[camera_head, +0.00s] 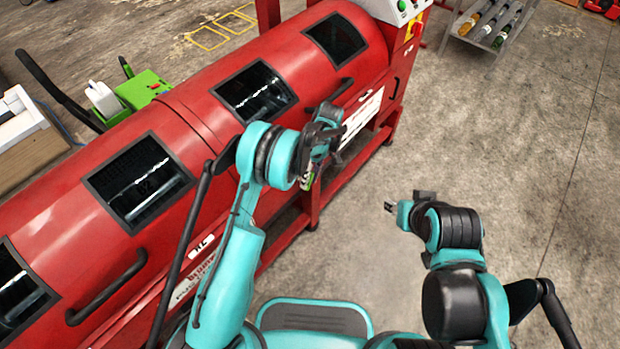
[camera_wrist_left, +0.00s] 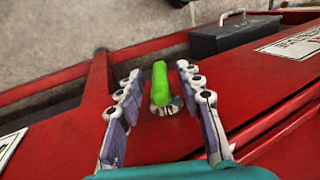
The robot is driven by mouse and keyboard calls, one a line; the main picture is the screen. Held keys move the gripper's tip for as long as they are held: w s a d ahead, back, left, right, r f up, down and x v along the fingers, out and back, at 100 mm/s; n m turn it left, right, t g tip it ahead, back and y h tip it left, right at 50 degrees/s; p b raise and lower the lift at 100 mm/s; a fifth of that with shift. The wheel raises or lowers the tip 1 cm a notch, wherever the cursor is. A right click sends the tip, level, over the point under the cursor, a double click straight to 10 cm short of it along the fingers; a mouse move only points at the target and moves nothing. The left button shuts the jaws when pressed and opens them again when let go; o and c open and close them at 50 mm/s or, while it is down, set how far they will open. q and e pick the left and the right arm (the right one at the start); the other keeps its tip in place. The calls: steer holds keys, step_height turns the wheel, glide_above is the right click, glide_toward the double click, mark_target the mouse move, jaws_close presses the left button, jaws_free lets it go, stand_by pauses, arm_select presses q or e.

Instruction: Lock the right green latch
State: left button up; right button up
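The green latch (camera_wrist_left: 160,85) is a bright green handle on a small metal base, fixed to the red machine's frame (camera_wrist_left: 70,142). In the left wrist view it stands between the fingers of my left gripper (camera_wrist_left: 159,72), which is open with a visible gap on each side of the latch. In the head view my left gripper (camera_head: 322,150) is at the machine's front side, and a small green part of the latch (camera_head: 307,181) shows below it. My right gripper (camera_head: 406,202) is away from the machine, over bare floor; its finger opening is unclear.
The long red machine (camera_head: 200,98) with dark windows and black handles (camera_head: 108,288) runs diagonally across the left. A control box (camera_head: 405,12) is at its far end. A rack with bottles (camera_head: 490,22) stands at the top right. The concrete floor (camera_head: 530,170) on the right is clear.

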arm_select(q)
steer(key=v, duration=1.2)
